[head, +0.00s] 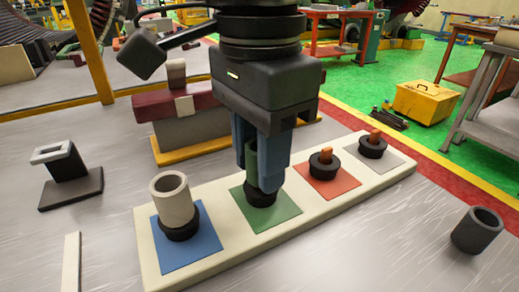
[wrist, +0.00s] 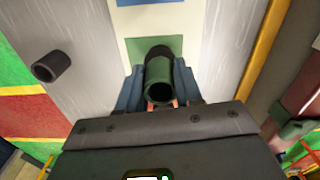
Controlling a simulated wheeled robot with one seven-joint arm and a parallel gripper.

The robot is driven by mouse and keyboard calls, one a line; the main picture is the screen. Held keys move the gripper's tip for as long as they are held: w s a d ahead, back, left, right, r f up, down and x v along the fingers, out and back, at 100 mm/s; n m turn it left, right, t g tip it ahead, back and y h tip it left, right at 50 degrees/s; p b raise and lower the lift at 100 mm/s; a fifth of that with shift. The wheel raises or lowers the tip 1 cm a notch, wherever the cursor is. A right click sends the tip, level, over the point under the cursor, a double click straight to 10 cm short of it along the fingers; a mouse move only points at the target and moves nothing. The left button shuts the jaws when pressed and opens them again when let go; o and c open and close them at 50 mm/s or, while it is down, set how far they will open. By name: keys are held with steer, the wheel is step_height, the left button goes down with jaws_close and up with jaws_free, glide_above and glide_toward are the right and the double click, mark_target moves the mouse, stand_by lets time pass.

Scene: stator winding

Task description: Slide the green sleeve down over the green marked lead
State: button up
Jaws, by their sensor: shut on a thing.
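My gripper (head: 256,177) is shut on the green sleeve (head: 251,156), a hollow tube held upright between its blue fingers. The sleeve stands over the green square (head: 282,207) of the long pale board. Its lower end is at or close to the black collar (head: 260,197) there; the fingers hide whether they touch. The green marked lead itself is hidden by the sleeve and fingers. In the wrist view the sleeve (wrist: 159,82) shows its open end toward the camera, with the black collar behind it on the green square (wrist: 136,46).
On the board (head: 150,258), a beige sleeve (head: 172,200) stands on the blue square; bare copper leads stand on the red (head: 325,155) and grey (head: 375,137) squares. A dark sleeve (head: 477,230) stands at right. A black stand (head: 70,180) is at left. A maroon-topped block (head: 180,105) stands behind.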

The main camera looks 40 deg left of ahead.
steer(key=o, duration=1.1)
step_height(320, 180, up, 8)
steer(key=shift+f+p, duration=0.1)
steer(key=shift+p, duration=0.55)
